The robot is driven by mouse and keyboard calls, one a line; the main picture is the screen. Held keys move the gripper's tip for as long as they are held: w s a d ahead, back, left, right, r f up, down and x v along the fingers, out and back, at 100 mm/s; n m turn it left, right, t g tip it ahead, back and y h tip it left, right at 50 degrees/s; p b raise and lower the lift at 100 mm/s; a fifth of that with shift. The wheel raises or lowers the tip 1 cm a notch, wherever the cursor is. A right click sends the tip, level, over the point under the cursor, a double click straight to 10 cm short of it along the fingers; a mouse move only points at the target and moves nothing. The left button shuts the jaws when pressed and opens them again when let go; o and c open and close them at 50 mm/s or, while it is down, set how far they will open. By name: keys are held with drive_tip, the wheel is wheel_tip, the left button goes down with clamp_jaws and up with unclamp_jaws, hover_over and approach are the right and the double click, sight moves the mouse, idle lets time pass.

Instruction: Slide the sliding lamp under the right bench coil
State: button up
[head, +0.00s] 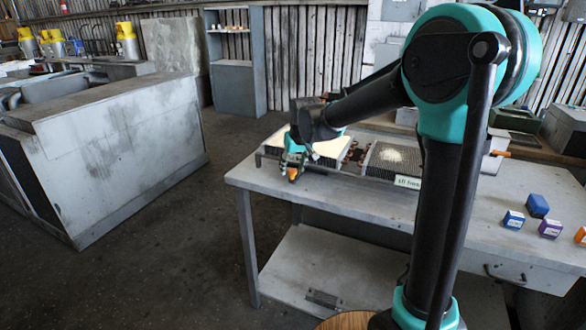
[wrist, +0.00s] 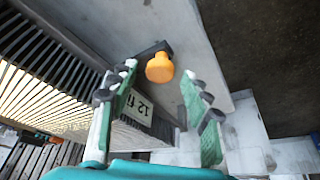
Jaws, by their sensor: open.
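An orange knob (wrist: 160,68) on a dark stem, apparently the sliding lamp's handle, stands at the bench's front edge; it also shows in the head view (head: 292,174). The lamp body is hidden. The left bench coil (head: 325,147) glows bright, and its fins are lit in the wrist view (wrist: 40,85). The right bench coil (head: 395,158) is finned and unlit except for a pale patch on top. My gripper (wrist: 157,85) is open, its green fingers on either side of the knob in the picture, with no clear contact; it also shows in the head view (head: 293,158).
A label plate (head: 408,182) stands before the right coil. Small boxes in blue (head: 514,219), purple (head: 550,229) and orange (head: 581,237) sit on the bench (head: 470,215) at right. My arm hides part of the bench. Floor at left is clear.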

drive_tip(key=shift+w+f, duration=0.1)
drive_tip(key=shift+f, duration=0.2)
drive_tip(key=shift+c, duration=0.6)
clamp_jaws()
